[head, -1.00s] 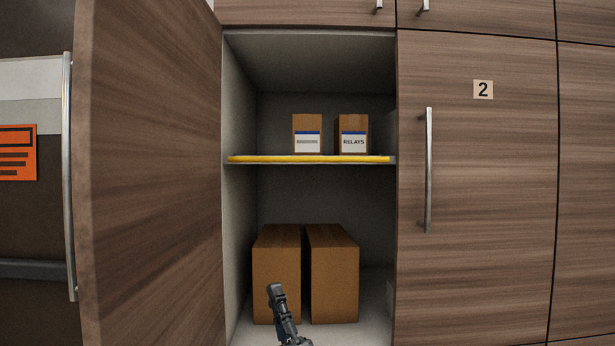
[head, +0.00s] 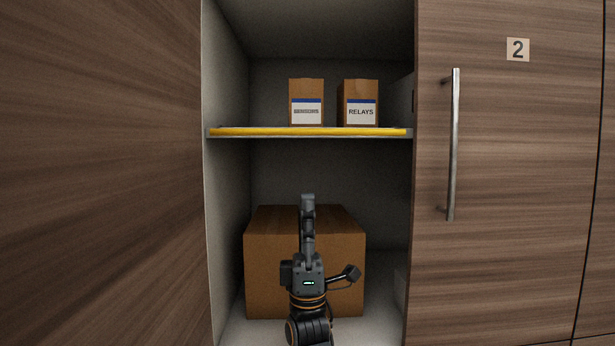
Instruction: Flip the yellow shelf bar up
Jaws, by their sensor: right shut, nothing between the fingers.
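The yellow shelf bar (head: 300,132) lies flat along the front edge of the upper shelf, inside the open cabinet. My right gripper (head: 308,199) points upward in front of the lower compartment, below the middle of the bar and apart from it in the picture. It is shut and empty. My left gripper is not in view.
Two small labelled boxes, one left (head: 306,101) and one marked RELAYS (head: 360,101), stand on the shelf behind the bar. Large brown cardboard (head: 265,270) fills the lower compartment behind my gripper. An open door (head: 100,170) stands left; closed door 2 (head: 510,180) with a handle is right.

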